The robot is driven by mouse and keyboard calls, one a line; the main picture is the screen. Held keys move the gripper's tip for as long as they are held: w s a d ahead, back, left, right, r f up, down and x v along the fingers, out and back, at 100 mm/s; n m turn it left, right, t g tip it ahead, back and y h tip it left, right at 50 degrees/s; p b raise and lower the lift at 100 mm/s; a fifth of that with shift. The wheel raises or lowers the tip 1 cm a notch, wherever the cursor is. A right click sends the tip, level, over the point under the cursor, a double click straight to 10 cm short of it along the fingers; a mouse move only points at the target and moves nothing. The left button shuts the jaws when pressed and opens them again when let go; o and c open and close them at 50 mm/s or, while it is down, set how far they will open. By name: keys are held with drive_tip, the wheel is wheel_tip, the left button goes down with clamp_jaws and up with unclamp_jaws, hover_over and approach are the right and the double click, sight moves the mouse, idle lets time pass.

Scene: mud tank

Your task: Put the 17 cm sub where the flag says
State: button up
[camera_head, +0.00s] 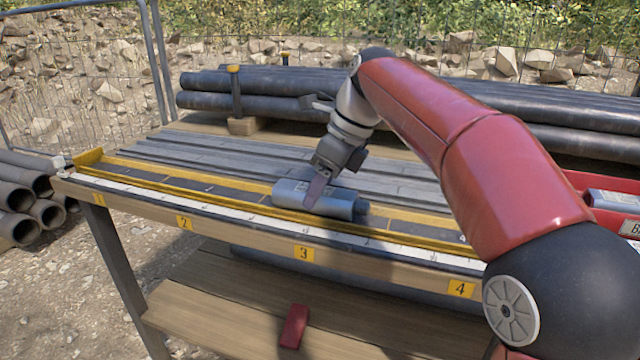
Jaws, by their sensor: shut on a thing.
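A short grey cylinder, which looks like the sub (340,205), is at the yellow-edged measuring channel (225,207) on the bench. A small printed label is partly hidden by my finger. My gripper (318,190) points down and is shut on the cylinder about its middle. I cannot tell whether the cylinder rests on the channel floor or is slightly above it. I cannot make out a flag.
Yellow number plates 1 to 4 run along the bench's front edge (240,232). A red tray (570,180) at right holds another grey cylinder (617,200). Long dark pipes (275,85) lie behind. A red block (293,327) sits on the lower shelf. The channel's left stretch is clear.

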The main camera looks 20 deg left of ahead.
drive_tip(key=o, duration=1.8)
drive_tip(key=shift+r, duration=0.1)
wheel_tip(320, 180, up, 2)
drive_tip(key=shift+r+p, duration=0.25)
drive_tip(key=shift+p, duration=0.7)
drive_tip(key=shift+r, duration=2.15)
